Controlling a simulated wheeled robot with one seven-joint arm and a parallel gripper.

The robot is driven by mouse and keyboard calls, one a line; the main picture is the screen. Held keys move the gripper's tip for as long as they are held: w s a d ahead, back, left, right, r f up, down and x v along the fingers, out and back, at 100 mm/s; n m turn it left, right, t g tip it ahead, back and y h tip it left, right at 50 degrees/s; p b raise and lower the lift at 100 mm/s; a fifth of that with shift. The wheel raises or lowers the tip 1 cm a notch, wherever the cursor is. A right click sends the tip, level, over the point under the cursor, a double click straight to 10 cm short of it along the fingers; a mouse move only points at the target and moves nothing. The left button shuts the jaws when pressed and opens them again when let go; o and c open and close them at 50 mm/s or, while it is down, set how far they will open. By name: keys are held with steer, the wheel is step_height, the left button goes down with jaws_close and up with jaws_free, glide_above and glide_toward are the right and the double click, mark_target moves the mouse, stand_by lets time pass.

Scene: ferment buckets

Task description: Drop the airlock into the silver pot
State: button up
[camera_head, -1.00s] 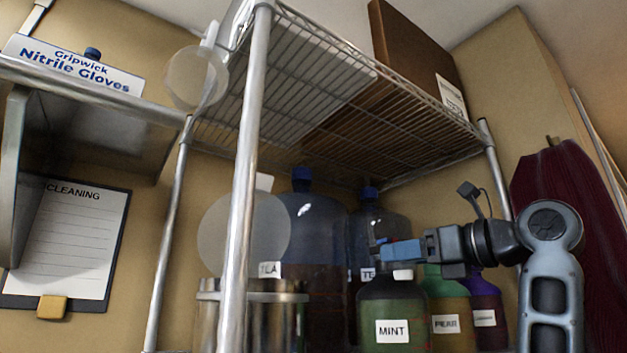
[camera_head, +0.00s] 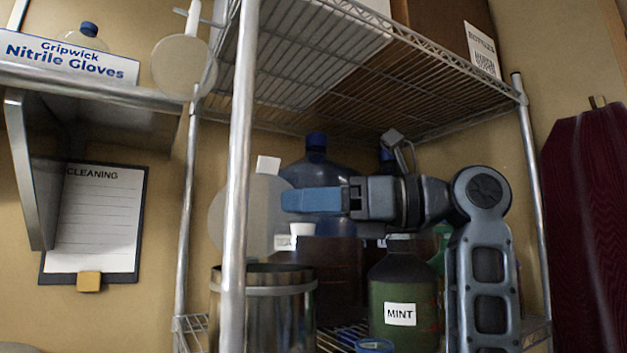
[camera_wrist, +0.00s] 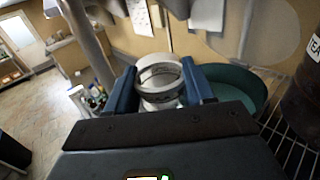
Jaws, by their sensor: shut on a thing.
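My gripper (camera_head: 290,200) has blue fingers pointing left in the head view. It is shut on the airlock, whose small white end (camera_head: 301,229) shows just below the fingers. In the wrist view the airlock (camera_wrist: 160,78) is a whitish, see-through cylinder between the two blue fingertips (camera_wrist: 162,88). The silver pot (camera_head: 265,315) stands open on the shelf, below and slightly left of the airlock. A shelf post covers part of its left side. A round greenish open vessel (camera_wrist: 240,88) right of the gripper in the wrist view may be this pot.
A shelf post (camera_head: 237,170) stands in front of the pot. Wire shelving (camera_head: 330,70) is overhead. A green MINT bottle (camera_head: 402,285) and large blue-capped jugs (camera_head: 318,180) stand right and behind. A pale round disc (camera_head: 216,215) is behind the post.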

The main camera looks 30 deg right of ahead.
steer(key=shift+w+a, duration=0.15)
steer(key=shift+a, duration=0.15)
steer(key=w+f, duration=0.4)
steer(key=w, duration=0.6)
stand_by(0.5)
steer(key=o, duration=1.1)
steer(key=shift+o, duration=0.3)
steer(key=shift+o, duration=1.3)
